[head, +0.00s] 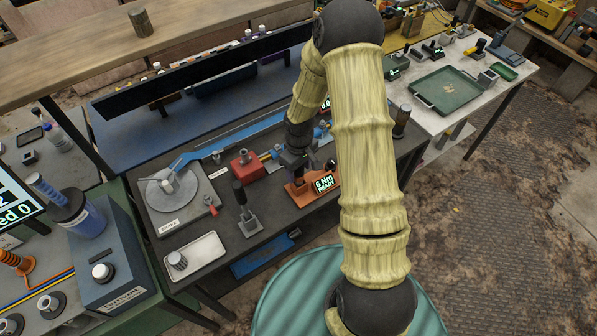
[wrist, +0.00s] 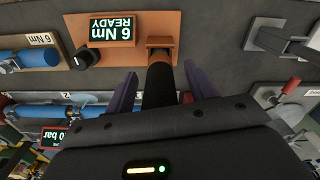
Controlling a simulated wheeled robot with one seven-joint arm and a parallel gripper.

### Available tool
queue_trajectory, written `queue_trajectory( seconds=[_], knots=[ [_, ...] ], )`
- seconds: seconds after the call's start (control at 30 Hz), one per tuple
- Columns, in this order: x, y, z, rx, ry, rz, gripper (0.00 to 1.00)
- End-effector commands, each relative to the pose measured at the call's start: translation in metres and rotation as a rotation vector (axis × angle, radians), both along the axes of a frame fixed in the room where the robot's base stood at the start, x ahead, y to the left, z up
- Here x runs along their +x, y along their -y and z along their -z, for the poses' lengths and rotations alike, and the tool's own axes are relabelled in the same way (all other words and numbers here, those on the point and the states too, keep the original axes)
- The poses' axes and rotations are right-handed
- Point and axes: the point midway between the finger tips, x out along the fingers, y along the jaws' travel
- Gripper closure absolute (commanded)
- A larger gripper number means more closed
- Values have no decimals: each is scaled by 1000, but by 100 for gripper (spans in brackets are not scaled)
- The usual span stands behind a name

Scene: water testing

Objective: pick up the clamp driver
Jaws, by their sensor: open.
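The clamp driver appears to be the black cylindrical tool (wrist: 158,84) at the orange station (wrist: 168,22) in the wrist view. An orange-brown bracket meets its upper end in that view. My gripper (wrist: 160,82) is open, with one purple-grey finger on each side of the black tool. A gap shows on both sides, wider on the right. The tool's near end is hidden by my gripper body. In the head view the orange station (head: 294,196) lies on the dark bench, with my gripper (head: 297,166) just above it; the driver cannot be made out there.
A display (head: 324,183) on the station reads "6 Nm READY". A red block (head: 247,165) and blue pipe (wrist: 30,58) are close by. A black-handled grey stand (head: 246,215), a white tray (head: 195,257) and a round plate device (head: 172,192) stand left on the bench.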

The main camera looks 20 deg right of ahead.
Motion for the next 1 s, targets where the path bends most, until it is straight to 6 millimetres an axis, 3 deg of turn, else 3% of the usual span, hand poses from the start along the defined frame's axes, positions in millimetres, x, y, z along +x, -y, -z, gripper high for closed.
queue_trajectory(
  seconds=[0.37,0.63,1.0],
  knots=[
    [0,0,0,0,0,0,45],
    [0,0,0,0,0,0,96],
    [0,0,-7,1,1,0,96]
  ],
)
